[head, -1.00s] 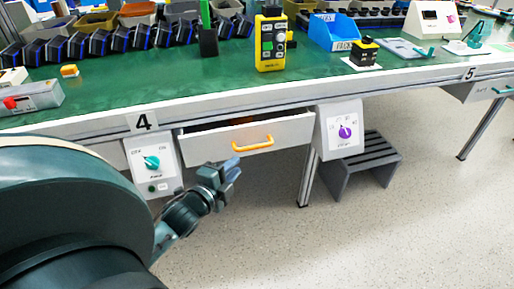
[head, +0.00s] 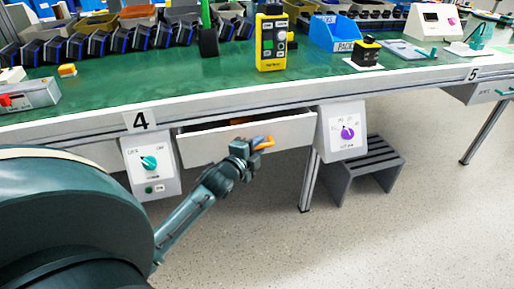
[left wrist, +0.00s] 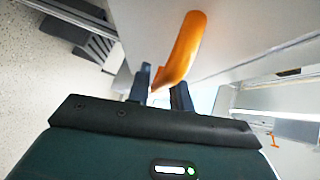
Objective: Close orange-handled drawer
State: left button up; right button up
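The drawer (head: 210,146) under the bench has a white front and stands partly pulled out, with a dark gap along its top edge. Its orange handle (head: 264,143) is partly covered by my left gripper (head: 252,147) in the head view. In the left wrist view the orange handle (left wrist: 188,45) runs up from between the two dark fingers of my left gripper (left wrist: 162,92). The fingers are apart, with the handle's near end between or just beyond them; firm contact cannot be made out. My right gripper is not in view.
A panel with a teal knob (head: 149,163) hangs left of the drawer, and one with a purple knob (head: 347,133) hangs right. A grey step stool (head: 368,160) stands on the floor to the right. The green bench top (head: 200,75) carries bins and devices.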

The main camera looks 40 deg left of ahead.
pick_arm(q)
grip_shut()
dwell(0.3)
jog(key=w+a, duration=0.2)
jog(key=a, duration=0.1)
jog(key=shift+w+a, duration=0.1)
jog(key=shift+w, duration=0.1)
jog(key=shift+a+r, duration=0.1)
grip_release()
jog(key=shift+w, duration=0.1)
